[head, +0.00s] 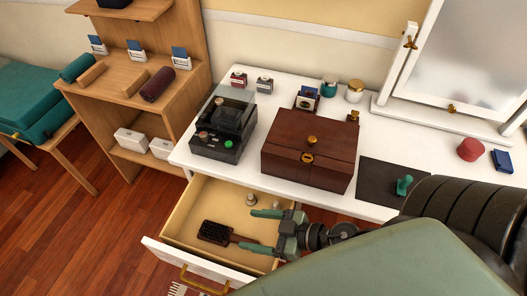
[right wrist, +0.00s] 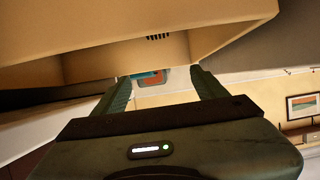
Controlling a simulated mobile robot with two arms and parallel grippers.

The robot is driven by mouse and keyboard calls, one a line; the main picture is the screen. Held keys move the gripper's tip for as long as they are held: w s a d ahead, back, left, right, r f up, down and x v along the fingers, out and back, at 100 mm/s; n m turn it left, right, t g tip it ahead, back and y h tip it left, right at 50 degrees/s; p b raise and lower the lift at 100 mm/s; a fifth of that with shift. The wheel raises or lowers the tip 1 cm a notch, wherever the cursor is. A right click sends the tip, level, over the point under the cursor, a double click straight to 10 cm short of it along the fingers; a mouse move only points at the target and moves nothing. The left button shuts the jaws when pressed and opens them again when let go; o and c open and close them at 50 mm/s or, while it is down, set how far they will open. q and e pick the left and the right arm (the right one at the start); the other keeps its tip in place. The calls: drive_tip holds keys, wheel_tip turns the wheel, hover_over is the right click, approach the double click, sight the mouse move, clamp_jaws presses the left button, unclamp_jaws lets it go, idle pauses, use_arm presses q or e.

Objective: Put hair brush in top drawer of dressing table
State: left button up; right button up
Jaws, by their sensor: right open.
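The hair brush (head: 215,233), dark with a bristled head, lies in the open top drawer (head: 178,224) of the white dressing table (head: 235,178). Its handle points right, toward my right gripper (head: 262,231). That gripper is open over the right part of the drawer, its green fingers pointing left with nothing between them. The brush looks apart from the fingers. In the right wrist view the open fingers (right wrist: 162,88) show below a tan drawer-like surface; a small dark slatted patch there cannot be identified surely. My left gripper is not in view.
Small pale items (head: 251,199) stand at the drawer's back. A brown wooden box (head: 310,150), a dark machine (head: 222,128) and a mirror (head: 465,60) occupy the tabletop. A wooden shelf unit (head: 107,107) stands left. Floor (head: 95,225) left of the drawer is mostly clear.

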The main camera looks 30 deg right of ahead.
drive_tip(key=shift+v, duration=1.3)
